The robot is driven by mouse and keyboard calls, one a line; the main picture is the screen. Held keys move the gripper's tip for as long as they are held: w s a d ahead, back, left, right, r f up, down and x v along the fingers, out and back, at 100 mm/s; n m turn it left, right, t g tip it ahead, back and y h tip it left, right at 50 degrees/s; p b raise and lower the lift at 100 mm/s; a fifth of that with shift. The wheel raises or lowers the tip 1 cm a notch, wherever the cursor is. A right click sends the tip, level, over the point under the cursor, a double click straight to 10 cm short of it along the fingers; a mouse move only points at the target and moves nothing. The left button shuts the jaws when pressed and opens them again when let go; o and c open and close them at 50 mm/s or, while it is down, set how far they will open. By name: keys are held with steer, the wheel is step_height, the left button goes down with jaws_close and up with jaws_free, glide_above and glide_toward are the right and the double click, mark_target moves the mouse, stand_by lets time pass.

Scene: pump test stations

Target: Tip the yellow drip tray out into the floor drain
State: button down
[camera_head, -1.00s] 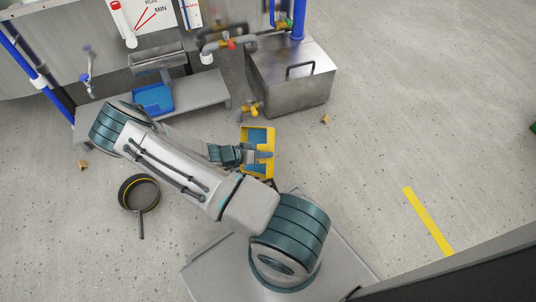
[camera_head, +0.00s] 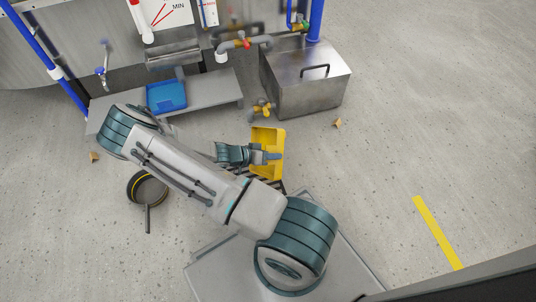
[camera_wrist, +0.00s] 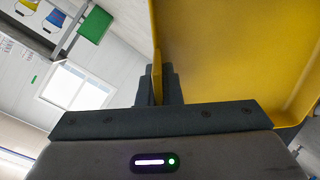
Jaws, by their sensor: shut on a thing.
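The yellow drip tray (camera_head: 268,135) is held up near the middle of the head view and looks tilted. No blue liquid shows in it there. In the wrist view the tray (camera_wrist: 235,50) fills the upper right, and its bare yellow inner side shows. My gripper (camera_head: 272,155) is shut on the tray's wall, which stands between the fingers in the wrist view (camera_wrist: 159,82). A dark striped grate (camera_head: 274,184), which looks like the floor drain, shows just below the tray in the head view. My arm and the tray hide most of it.
A metal tank (camera_head: 308,85) and a yellow valve (camera_head: 263,108) stand just behind the tray. A blue tray (camera_head: 167,95) sits on the low grey bench (camera_head: 212,91). A round black pan (camera_head: 148,188) lies on the floor at left. The floor at right is open.

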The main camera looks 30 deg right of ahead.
steer(key=shift+s+d+f+t+y+p, duration=0.2)
steer(key=shift+s+d+f+t+y, duration=0.35)
steer(key=shift+d+f+y, duration=1.75)
steer(key=shift+s+d+f+t+y+p, duration=0.15)
steer(key=shift+s+d+f+t+y, duration=0.4)
steer(key=shift+d+f+y, duration=1.7)
steer(key=shift+s+d+f+t+y+p, duration=0.2)
steer(key=shift+s+d+f+t+y, duration=0.35)
steer(key=shift+d+f+y, duration=1.7)
steer(key=shift+w+a+f+h, duration=0.1)
steer(key=shift+a+f+h, duration=0.15)
steer(key=shift+a+f, duration=0.3)
steer(key=shift+a+f+h, duration=0.25)
steer(key=shift+a+f, duration=0.1)
steer(key=shift+f, duration=0.4)
